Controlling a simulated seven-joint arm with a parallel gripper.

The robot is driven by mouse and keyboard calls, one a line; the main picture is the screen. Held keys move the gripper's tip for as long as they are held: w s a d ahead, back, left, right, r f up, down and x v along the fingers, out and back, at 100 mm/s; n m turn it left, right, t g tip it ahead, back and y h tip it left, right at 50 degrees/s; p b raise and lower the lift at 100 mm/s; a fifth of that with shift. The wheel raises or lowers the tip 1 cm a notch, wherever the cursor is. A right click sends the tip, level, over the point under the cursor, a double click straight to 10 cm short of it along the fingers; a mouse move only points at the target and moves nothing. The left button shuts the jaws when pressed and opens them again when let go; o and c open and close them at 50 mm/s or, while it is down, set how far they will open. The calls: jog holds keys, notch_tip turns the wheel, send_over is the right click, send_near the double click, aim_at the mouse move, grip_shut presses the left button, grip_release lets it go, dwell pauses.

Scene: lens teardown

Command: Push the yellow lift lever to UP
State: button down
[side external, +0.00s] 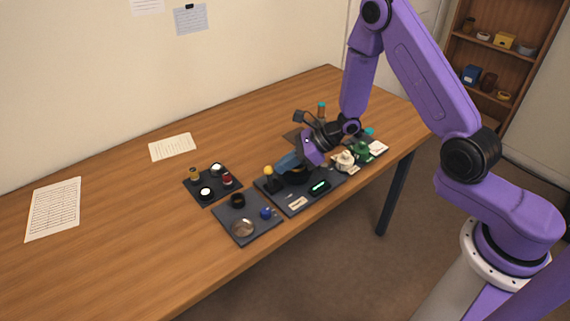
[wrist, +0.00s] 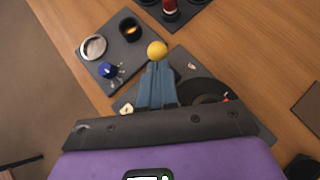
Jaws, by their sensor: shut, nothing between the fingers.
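The yellow lift lever (side external: 268,171) is a yellow ball on a short dark post, on a dark panel (side external: 299,207) in the middle of the row. In the wrist view its yellow ball (wrist: 157,49) shows just beyond the fingertips. My gripper (side external: 283,162) has blue fingers, shut and empty, just right of the lever in the side view. In the wrist view the fingertips (wrist: 157,66) come right up to the ball. I cannot tell whether they touch it. The lever's post is mostly hidden in the wrist view.
A panel with a blue knob (side external: 266,213), a dark cup (side external: 238,200) and a round glass dish (side external: 243,228) lies front left. Another panel with a red part (side external: 227,180) lies behind. Cream (side external: 344,161) and green (side external: 361,151) parts stand at right. The table's left side is largely clear.

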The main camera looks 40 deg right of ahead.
jog(key=shift+w, duration=1.5)
jog(key=shift+s, duration=0.15)
jog(key=shift+s+f, duration=0.1)
jog(key=shift+s, duration=0.55)
jog(key=v, duration=1.7)
jog(key=shift+n+g+h, duration=0.4)
jog(key=shift+n+g, duration=0.4)
jog(key=shift+g, duration=0.1)
jog(key=w+x, duration=0.1)
jog(key=x, duration=0.4)
jog(key=w+r+x, duration=0.1)
jog(key=x, duration=0.4)
jog(key=w+r+x, duration=0.1)
jog(key=x, duration=0.4)
jog(key=shift+a+f, duration=0.2)
jog(key=shift+a, duration=0.3)
jog(key=shift+w+a+f, duration=0.3)
jog(key=shift+w+a, duration=0.1)
jog(key=shift+a, duration=0.2)
